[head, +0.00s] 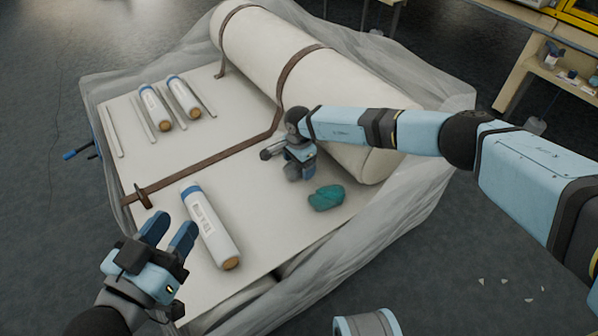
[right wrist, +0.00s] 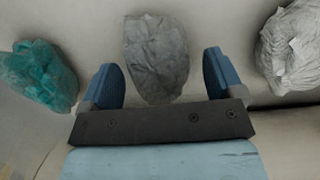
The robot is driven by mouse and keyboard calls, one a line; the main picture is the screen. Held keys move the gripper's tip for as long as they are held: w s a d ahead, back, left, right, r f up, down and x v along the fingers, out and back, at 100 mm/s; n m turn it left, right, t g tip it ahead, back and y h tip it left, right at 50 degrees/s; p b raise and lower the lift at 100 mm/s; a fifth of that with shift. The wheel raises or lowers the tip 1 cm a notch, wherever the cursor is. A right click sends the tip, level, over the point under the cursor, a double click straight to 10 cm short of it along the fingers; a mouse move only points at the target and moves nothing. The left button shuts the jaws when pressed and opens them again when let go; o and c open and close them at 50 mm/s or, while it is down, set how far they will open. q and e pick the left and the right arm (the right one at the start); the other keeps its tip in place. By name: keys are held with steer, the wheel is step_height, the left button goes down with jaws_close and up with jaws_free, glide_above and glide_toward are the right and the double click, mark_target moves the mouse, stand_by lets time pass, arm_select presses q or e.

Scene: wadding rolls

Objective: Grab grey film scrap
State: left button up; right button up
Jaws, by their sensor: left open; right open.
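The grey film scrap (right wrist: 157,58) is a crumpled grey lump in the right wrist view, lying on the pale surface between and beyond the two blue fingers of my right gripper (right wrist: 160,78). Those fingers stand apart, with visible space on both sides of the scrap. In the head view my right gripper (head: 293,172) is low over the white sheet, and I cannot make out the grey scrap there. My left gripper (head: 170,234) is open and empty at the near left, beside a blue-capped white roll (head: 210,228).
A teal scrap (head: 326,197) lies close to my right gripper. A whitish crumpled scrap (right wrist: 293,48) is at the right of the wrist view. A large strapped white roll (head: 300,75) lies behind. Two smaller rolls (head: 155,108) (head: 184,97) lie at the far left.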

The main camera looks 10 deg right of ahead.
steer(key=shift+f, duration=0.65)
steer(key=shift+r, duration=0.1)
steer(key=c, duration=1)
